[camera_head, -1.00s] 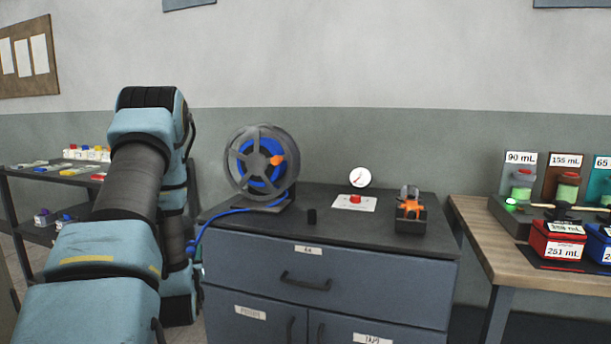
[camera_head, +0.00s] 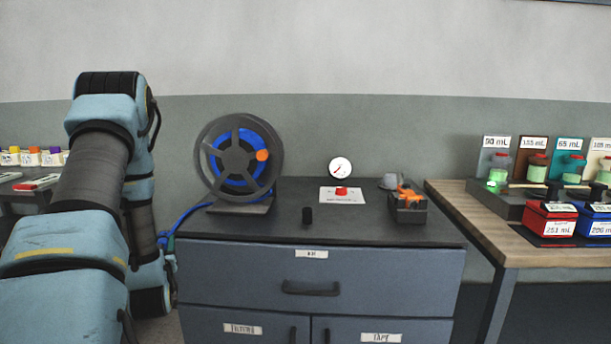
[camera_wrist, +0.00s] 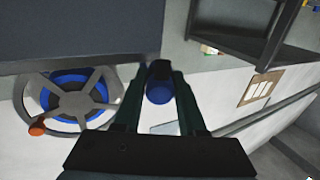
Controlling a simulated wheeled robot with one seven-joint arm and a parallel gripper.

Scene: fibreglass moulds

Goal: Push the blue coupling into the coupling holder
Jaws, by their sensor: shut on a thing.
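The blue coupling (camera_wrist: 160,94) shows between the fingers of my gripper (camera_wrist: 161,80) in the wrist view, with a dark end at the top. My gripper is shut on it. In the head view my arm stands at the left and hides most of the gripper and the coupling. A blue hose (camera_head: 186,216) runs from the hose reel (camera_head: 242,158) over the cabinet's left edge toward my arm's end. A small black upright cylinder (camera_head: 307,215) stands near the cabinet top's front edge; it may be the coupling holder, but I cannot tell. My gripper is left of it, apart.
The cabinet top (camera_head: 270,228) also bears a gauge (camera_head: 340,167), a red button on a white plate (camera_head: 342,194) and a dark box with an orange item (camera_head: 408,206). A wooden table (camera_head: 462,221) with jars and bins stands at right. A shelf (camera_head: 30,186) stands at left.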

